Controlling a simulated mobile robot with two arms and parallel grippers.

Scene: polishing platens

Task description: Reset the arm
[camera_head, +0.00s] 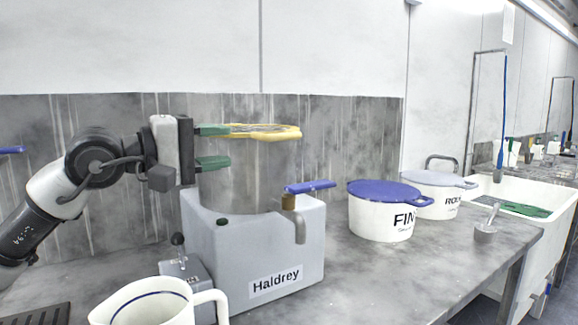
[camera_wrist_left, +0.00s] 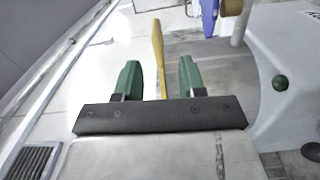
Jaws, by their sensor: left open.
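My left gripper (camera_head: 213,146) comes in from the left beside the metal drum of the grey Haldrey machine (camera_head: 262,245). Its two green fingers are apart, one above the other in the head view. A yellow-rimmed round piece (camera_head: 283,133) lies across the top of the drum, its yellow end at the upper finger. In the left wrist view, a yellow strip (camera_wrist_left: 158,45) shows between the spread fingers (camera_wrist_left: 158,75); I cannot tell if either finger touches it. My right gripper is not in view.
A white jug (camera_head: 140,305) and a small lever box (camera_head: 180,268) stand in front left. A blue-handled tap (camera_head: 300,215) juts from the machine. Blue-lidded FIN pot (camera_head: 380,220) and grey-lidded pot (camera_head: 437,205) stand right, before a sink (camera_head: 550,225).

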